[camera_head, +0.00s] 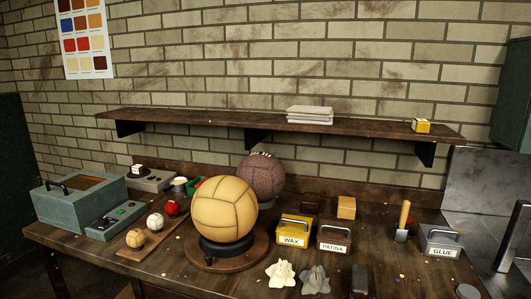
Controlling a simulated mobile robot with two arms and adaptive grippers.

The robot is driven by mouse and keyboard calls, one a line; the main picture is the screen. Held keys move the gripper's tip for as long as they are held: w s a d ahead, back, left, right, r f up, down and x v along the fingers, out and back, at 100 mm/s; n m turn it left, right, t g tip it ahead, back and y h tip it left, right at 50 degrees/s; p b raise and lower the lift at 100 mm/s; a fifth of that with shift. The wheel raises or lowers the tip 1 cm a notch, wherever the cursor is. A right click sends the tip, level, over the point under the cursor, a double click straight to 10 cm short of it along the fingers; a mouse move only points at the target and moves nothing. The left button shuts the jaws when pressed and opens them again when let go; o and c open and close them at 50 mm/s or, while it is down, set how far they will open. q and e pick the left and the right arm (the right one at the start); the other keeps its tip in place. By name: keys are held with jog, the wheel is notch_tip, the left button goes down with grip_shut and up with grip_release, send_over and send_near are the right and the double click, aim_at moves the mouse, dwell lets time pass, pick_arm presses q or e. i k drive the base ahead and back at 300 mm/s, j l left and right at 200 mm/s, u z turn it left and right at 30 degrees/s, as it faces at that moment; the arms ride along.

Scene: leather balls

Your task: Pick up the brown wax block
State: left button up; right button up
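A dark reddish-brown block (311,202), which looks like the brown wax block, lies on the workbench behind the yellow box labelled WAX (294,231). Its lower part is partly hidden by that box. A lighter tan-orange block (346,207) stands just to its right, behind the brown box labelled PATINA (333,237). Neither of my grippers is in view.
A large tan ball (224,209) on a round stand is left of the boxes, with a dark brown ball (261,177) behind. Cloths (281,275), a wooden-handled tool (403,222) and a GLUE box (440,241) are nearby. A wall shelf (230,122) overhangs the back.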

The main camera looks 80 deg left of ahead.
aim_at(137, 168)
jog(key=u, duration=2.85)
